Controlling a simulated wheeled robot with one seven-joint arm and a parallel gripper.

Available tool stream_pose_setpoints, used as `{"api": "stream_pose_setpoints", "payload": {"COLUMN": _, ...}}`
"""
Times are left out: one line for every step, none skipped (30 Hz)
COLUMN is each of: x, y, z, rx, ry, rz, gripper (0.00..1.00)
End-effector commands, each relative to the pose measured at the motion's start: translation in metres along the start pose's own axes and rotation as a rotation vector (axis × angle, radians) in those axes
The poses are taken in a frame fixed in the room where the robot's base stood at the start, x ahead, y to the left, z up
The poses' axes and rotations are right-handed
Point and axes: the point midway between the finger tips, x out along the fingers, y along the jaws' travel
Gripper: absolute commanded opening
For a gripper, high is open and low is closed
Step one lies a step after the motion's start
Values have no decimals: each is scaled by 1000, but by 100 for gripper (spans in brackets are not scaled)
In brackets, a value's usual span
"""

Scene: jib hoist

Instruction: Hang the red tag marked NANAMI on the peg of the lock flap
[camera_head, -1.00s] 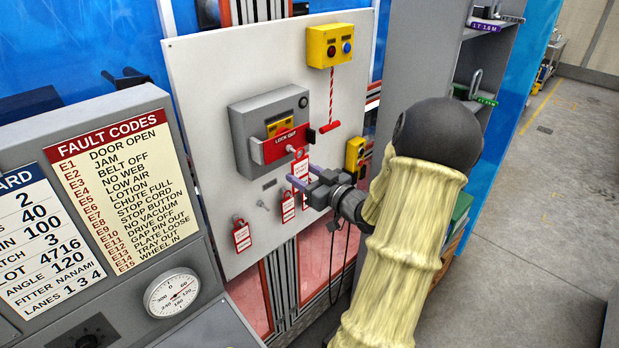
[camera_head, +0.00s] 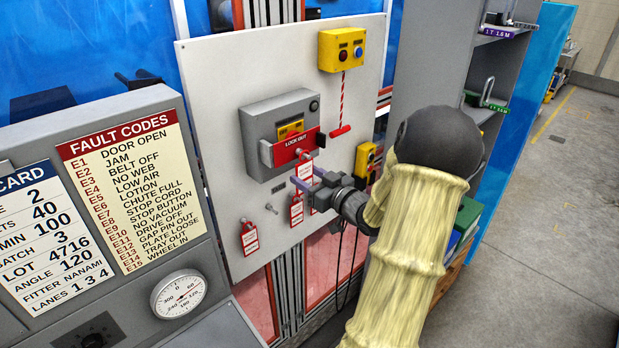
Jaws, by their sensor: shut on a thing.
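The red lock flap (camera_head: 292,147) marked LOCK OUT sits across the front of a grey switch box (camera_head: 272,112). Its small pale peg (camera_head: 303,153) sticks out near the right end. A red and white tag (camera_head: 305,170) is upright just below the peg, at my gripper's fingers. My gripper (camera_head: 304,181) is shut on this tag. Its name is too small to read, and I cannot tell whether its hole is around the peg or only near it. Another red and white tag (camera_head: 296,212) hangs just below my gripper, partly hidden by it. A third tag (camera_head: 249,238) hangs lower left.
A bare peg (camera_head: 271,208) is on the white board (camera_head: 218,150) between the lower tags. A yellow button box (camera_head: 342,50) with a red-striped cord (camera_head: 343,100) is above right. A grey cabinet (camera_head: 490,70) stands at right, a fault-code console (camera_head: 125,190) at left.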

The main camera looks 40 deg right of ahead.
Motion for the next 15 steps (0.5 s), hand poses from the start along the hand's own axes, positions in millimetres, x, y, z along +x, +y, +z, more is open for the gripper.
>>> {"api": "stream_pose_setpoints", "payload": {"x": 0, "y": 0, "z": 0, "rx": 0, "ry": 0, "rz": 0, "gripper": 28}}
{"api": "stream_pose_setpoints", "payload": {"x": 0, "y": 0, "z": 0, "rx": 0, "ry": 0, "rz": 0, "gripper": 28}}
{"api": "stream_pose_setpoints", "payload": {"x": 0, "y": 0, "z": 0, "rx": 0, "ry": 0, "rz": 0, "gripper": 28}}
{"api": "stream_pose_setpoints", "payload": {"x": 0, "y": 0, "z": 0, "rx": 0, "ry": 0, "rz": 0, "gripper": 56}}
{"api": "stream_pose_setpoints", "payload": {"x": 0, "y": 0, "z": 0, "rx": 0, "ry": 0, "rz": 0, "gripper": 62}}
{"api": "stream_pose_setpoints", "payload": {"x": 0, "y": 0, "z": 0, "rx": 0, "ry": 0, "rz": 0, "gripper": 70}}
{"api": "stream_pose_setpoints", "payload": {"x": 0, "y": 0, "z": 0, "rx": 0, "ry": 0, "rz": 0, "gripper": 75}}
{"api": "stream_pose_setpoints", "payload": {"x": 0, "y": 0, "z": 0, "rx": 0, "ry": 0, "rz": 0, "gripper": 75}}
{"api": "stream_pose_setpoints", "payload": {"x": 0, "y": 0, "z": 0, "rx": 0, "ry": 0, "rz": 0, "gripper": 75}}
{"api": "stream_pose_setpoints", "payload": {"x": 0, "y": 0, "z": 0, "rx": 0, "ry": 0, "rz": 0, "gripper": 75}}
{"api": "stream_pose_setpoints", "payload": {"x": 0, "y": 0, "z": 0, "rx": 0, "ry": 0, "rz": 0, "gripper": 75}}
{"api": "stream_pose_setpoints", "payload": {"x": 0, "y": 0, "z": 0, "rx": 0, "ry": 0, "rz": 0, "gripper": 75}}
{"api": "stream_pose_setpoints", "payload": {"x": 0, "y": 0, "z": 0, "rx": 0, "ry": 0, "rz": 0, "gripper": 75}}
{"api": "stream_pose_setpoints", "payload": {"x": 0, "y": 0, "z": 0, "rx": 0, "ry": 0, "rz": 0, "gripper": 75}}
{"api": "stream_pose_setpoints", "payload": {"x": 0, "y": 0, "z": 0, "rx": 0, "ry": 0, "rz": 0, "gripper": 75}}
